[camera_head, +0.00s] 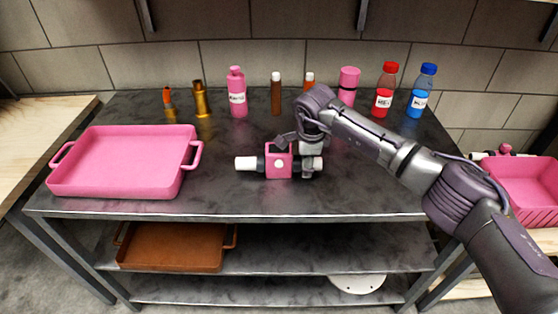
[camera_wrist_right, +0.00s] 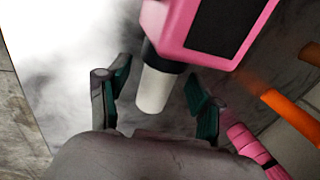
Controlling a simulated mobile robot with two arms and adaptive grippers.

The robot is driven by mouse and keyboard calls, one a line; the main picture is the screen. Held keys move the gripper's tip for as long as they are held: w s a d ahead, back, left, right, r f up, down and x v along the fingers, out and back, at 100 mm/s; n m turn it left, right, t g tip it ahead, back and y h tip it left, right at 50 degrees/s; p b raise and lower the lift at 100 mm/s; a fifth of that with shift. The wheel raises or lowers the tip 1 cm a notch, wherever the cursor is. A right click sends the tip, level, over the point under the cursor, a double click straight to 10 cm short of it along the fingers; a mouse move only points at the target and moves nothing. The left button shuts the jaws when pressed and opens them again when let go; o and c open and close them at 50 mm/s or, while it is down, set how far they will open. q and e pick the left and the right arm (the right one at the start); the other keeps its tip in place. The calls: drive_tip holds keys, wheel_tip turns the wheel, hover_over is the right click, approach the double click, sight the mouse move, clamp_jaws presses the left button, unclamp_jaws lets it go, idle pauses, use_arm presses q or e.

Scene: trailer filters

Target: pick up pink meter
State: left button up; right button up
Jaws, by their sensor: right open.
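The pink meter (camera_head: 278,160) lies on the dark table top near its front middle. It has a boxy pink body, black collars and white pipe ends pointing left and right. In the right wrist view, the pink meter (camera_wrist_right: 206,28) fills the top, with a dark panel on its body and a white pipe end between my fingers. My right gripper (camera_head: 300,154) is at the right half of the meter, with its fingers (camera_wrist_right: 156,76) open on either side of the white end. I cannot tell whether they touch it. My left gripper is not in view.
A pink tray (camera_head: 120,165) stands left of the meter. Pink (camera_head: 237,92), red (camera_head: 386,88) and blue (camera_head: 421,90) bottles and several smaller items line the back. A brown tray (camera_head: 172,247) is on the shelf below. A pink basket (camera_head: 525,185) is at right.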

drive_tip(key=shift+w+f, duration=0.1)
drive_tip(key=shift+f, duration=0.25)
drive_tip(key=shift+c, duration=0.2)
clamp_jaws()
